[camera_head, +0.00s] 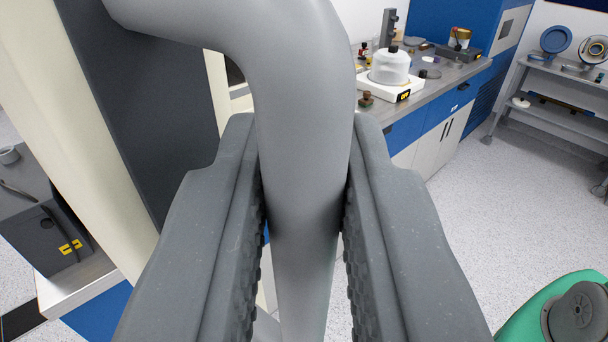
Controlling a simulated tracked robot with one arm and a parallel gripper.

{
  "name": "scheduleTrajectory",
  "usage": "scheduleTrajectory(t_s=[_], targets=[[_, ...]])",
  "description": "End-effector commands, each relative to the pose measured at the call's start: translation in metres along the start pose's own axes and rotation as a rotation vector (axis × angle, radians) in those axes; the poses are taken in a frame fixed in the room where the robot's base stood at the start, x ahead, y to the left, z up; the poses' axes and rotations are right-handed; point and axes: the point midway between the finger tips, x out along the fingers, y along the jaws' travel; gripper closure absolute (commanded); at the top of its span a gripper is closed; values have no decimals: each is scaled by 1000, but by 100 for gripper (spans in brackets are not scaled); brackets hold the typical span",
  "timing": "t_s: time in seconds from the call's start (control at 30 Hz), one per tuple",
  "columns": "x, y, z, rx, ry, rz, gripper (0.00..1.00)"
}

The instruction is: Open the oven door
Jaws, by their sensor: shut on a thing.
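A thick grey tubular handle (300,50) fills the middle of the head view. It bends at the top toward the left and runs down between the jaws. My gripper (303,135) is shut on this handle, with one ridged jaw on each side. The oven door seems to be the dark grey panel with cream edges (150,100) at the left, close to the handle's bend. Where the handle joins it is out of the frame, and I cannot tell whether the door is ajar. The jaws hide part of the lower handle.
A workbench (440,85) with blue and white cupboards stands behind to the right. A green object (530,315) is at the lower right. Speckled floor (490,210) is clear between them.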

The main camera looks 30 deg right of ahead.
Motion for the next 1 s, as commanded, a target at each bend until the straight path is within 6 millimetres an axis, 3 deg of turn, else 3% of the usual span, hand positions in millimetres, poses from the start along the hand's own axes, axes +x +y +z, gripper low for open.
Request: scheduleTrajectory(t_s=[0.63,0.67,0.73,1.0], targets=[[15,-7,-2,4,2,36,100],[15,-7,-2,4,2,37,81],[15,-7,-2,3,1,37,65],[15,-7,-1,2,0,38,65]])
